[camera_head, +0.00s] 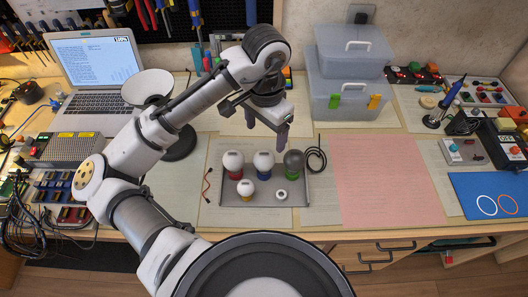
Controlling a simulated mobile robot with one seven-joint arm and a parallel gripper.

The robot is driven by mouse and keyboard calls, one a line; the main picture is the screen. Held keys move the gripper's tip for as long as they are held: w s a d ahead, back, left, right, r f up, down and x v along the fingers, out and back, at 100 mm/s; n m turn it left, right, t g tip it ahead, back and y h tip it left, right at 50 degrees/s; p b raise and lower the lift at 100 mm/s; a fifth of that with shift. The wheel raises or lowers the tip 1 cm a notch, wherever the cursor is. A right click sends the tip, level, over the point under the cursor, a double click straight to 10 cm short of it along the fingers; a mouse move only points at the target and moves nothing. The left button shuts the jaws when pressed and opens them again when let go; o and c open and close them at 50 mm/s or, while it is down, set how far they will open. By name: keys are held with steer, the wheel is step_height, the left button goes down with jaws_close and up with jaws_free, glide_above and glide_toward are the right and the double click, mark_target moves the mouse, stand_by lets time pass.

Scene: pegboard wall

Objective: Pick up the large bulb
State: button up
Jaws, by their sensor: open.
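Several bulbs stand on a grey metal tray (215,212) on the workbench. A smaller white bulb with a yellow base (246,187) stands in front.
A white dish lamp (148,87) and laptop (98,65) stand left. Clear plastic boxes (345,95) stand behind. A pink mat (383,178) is bare.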

mark_target(265, 153)
steer(key=f, duration=0.7)
steer(key=shift+s+f, duration=0.25)
steer(key=shift+s+a+f, duration=0.1)
steer(key=shift+a+f, duration=0.05)
steer(key=shift+f, duration=2.45)
steer(key=shift+c, duration=0.5)
steer(key=c, duration=0.9)
